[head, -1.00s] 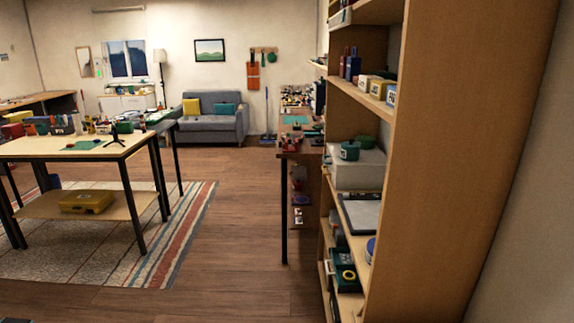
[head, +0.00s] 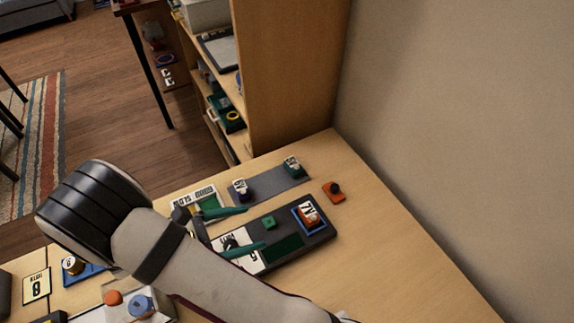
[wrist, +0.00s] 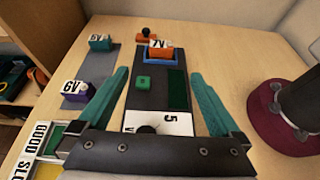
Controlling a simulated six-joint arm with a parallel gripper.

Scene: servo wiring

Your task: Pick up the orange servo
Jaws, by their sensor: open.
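A small orange block with a black knob (head: 333,191), which looks like a servo, sits on the bare wood table beyond the dark board. It also shows at the top of the wrist view (wrist: 146,34). A second orange block, labelled 7V (head: 309,216), sits in a blue holder at the far end of the dark board (head: 283,250). It also shows in the wrist view (wrist: 160,49). I cannot be sure which is the servo. My gripper (head: 256,226) has its teal fingers apart and empty, over the near part of the board, short of both orange blocks.
A purple block (head: 241,190) and a green block (head: 292,167) sit on a grey strip (head: 268,184) left of the board. A small green cube (head: 269,222) is on the board. A wall (head: 440,120) borders the table's right. Bare table (head: 375,250) lies right of the board.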

